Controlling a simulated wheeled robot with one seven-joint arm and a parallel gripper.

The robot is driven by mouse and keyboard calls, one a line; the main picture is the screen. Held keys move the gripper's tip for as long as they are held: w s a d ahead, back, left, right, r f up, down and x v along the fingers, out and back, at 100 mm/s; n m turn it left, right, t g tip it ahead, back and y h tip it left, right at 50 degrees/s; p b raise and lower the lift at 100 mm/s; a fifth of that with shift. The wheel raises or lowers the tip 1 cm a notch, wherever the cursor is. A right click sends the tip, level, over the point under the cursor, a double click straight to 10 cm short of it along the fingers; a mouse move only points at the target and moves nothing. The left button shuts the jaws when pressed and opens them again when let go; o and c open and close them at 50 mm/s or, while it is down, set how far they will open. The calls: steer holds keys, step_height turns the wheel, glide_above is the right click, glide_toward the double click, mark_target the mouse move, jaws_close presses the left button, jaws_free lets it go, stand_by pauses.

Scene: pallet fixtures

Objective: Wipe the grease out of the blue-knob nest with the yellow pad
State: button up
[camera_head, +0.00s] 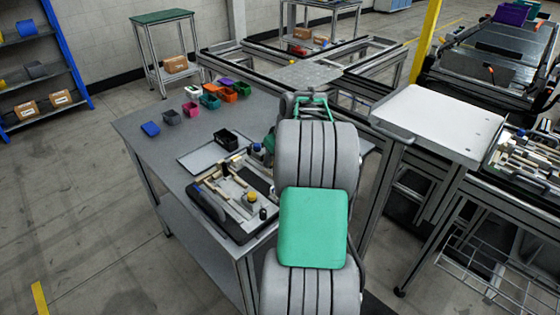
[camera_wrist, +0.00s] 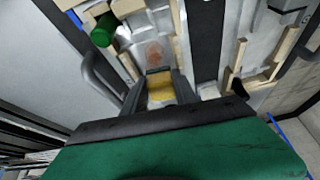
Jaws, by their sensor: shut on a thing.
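In the wrist view my gripper (camera_wrist: 160,84) is shut on the yellow pad (camera_wrist: 161,94), held between its two dark fingers. A reddish-brown grease smear (camera_wrist: 154,52) lies on the light floor of a nest just ahead of the pad, between pale wooden rails. I cannot tell whether the pad touches the floor. A green knob (camera_wrist: 103,31) stands at the left of this nest, and a bit of blue (camera_wrist: 75,17) shows farther left. I cannot make out which knob is the blue one. In the head view my arm hides my gripper.
The fixture pallet (camera_head: 213,207) lies on the grey table (camera_head: 140,125). A black bin (camera_head: 228,139) stands on a grey plate behind it, with several small coloured bins farther back. A dark knob (camera_wrist: 238,88) and more wooden rails (camera_wrist: 262,75) stand to the right in the wrist view.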

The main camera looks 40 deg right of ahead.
steer(key=shift+w+a+f, duration=0.1)
steer(key=shift+w+f, duration=0.05)
steer(key=shift+w, duration=0.05)
step_height(320, 180, up, 6)
steer(key=p, duration=0.4)
steer(key=shift+s, duration=0.1)
steer(key=shift+r+p, duration=1.05)
steer(key=shift+r, duration=0.55)
